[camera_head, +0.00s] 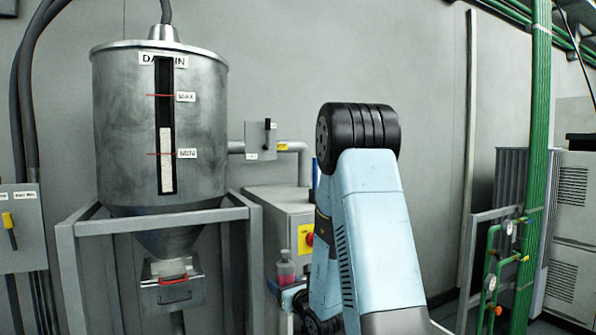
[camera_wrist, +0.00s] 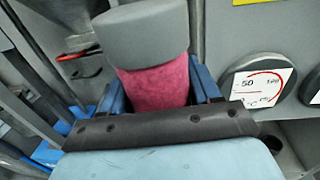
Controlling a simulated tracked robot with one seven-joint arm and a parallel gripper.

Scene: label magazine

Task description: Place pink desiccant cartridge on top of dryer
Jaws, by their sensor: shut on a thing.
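The pink desiccant cartridge (camera_wrist: 155,82) has a wide grey cap and stands between the blue fingers of my gripper (camera_wrist: 158,92) in the wrist view. My gripper is shut on it. In the head view the cartridge (camera_head: 285,272) shows small and roughly upright, left of my arm's blue links. My fingers are mostly hidden there. A grey cabinet (camera_head: 270,205) with a flat top, which looks like the dryer, stands behind the cartridge, and the cartridge is lower than that top. My arm hides the cabinet's right side.
A large metal hopper (camera_head: 115,130) on a grey frame (camera_head: 80,245) stands at left. A pipe (camera_head: 303,165) runs behind the cabinet top. A red and yellow switch (camera_head: 305,240) is on the cabinet front. Round gauges (camera_wrist: 262,85) show at right in the wrist view. Green pipes (camera_head: 540,100) stand at right.

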